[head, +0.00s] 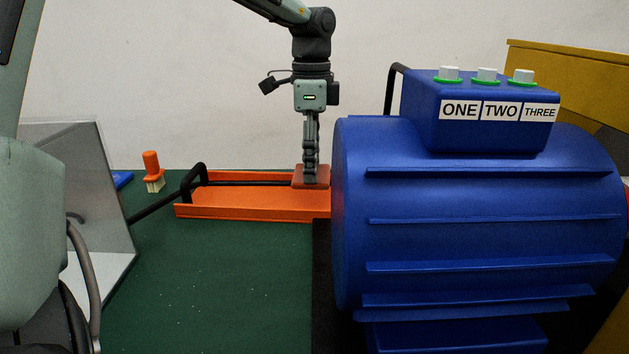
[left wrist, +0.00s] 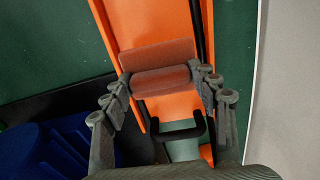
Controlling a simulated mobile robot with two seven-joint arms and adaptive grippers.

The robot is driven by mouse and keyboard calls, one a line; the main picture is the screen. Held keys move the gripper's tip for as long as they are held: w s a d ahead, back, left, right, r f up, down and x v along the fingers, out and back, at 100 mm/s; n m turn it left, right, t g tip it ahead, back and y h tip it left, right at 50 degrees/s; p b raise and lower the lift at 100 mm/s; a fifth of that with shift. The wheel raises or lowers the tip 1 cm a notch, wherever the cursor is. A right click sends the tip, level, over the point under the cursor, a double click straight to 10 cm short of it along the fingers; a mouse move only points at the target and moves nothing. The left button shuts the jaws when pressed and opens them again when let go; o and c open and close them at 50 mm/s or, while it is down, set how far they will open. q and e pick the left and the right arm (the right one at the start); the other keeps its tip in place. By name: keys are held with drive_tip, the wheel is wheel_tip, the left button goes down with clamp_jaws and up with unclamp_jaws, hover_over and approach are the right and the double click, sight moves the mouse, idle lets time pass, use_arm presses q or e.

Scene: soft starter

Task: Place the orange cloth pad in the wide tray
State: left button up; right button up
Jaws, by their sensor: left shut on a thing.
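The orange cloth pad (head: 299,183) is a dull red-orange block at the tips of my left gripper (head: 311,176). In the left wrist view the pad (left wrist: 158,55) spans between the two fingers of the gripper (left wrist: 160,77), which is shut on it. A long, low orange tray (head: 250,206) lies on the green table, and the pad is over its right part. The left wrist view shows the tray (left wrist: 123,16) beneath the pad. I cannot tell whether the pad touches the tray floor. My right gripper is not in view.
A large blue ribbed motor housing (head: 480,240) with three buttons stands close right of the pad and hides the tray's right end. A black bar handle (head: 195,176) stands by the tray's left end. An orange-handled brush (head: 152,170) is behind left. The green table (head: 215,280) in front is clear.

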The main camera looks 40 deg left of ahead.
use_arm(q)
drive_tip(key=shift+w+d+f, duration=0.1)
drive_tip(key=shift+w+f, duration=0.3)
drive_tip(key=shift+w, duration=0.05)
wheel_tip(320, 180, down, 2)
drive_tip(key=shift+s+f, duration=0.1)
drive_tip(key=shift+f, duration=0.7)
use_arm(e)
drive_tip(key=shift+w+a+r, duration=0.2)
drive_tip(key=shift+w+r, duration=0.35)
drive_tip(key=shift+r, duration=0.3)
use_arm(q)
drive_tip(key=shift+f+b, duration=0.15)
drive_tip(key=shift+b, duration=0.3)
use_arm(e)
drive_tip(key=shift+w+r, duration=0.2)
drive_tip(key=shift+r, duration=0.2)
use_arm(q)
drive_tip(key=o, duration=1)
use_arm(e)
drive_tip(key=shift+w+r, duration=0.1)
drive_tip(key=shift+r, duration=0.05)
use_arm(q)
drive_tip(key=shift+o, duration=0.2)
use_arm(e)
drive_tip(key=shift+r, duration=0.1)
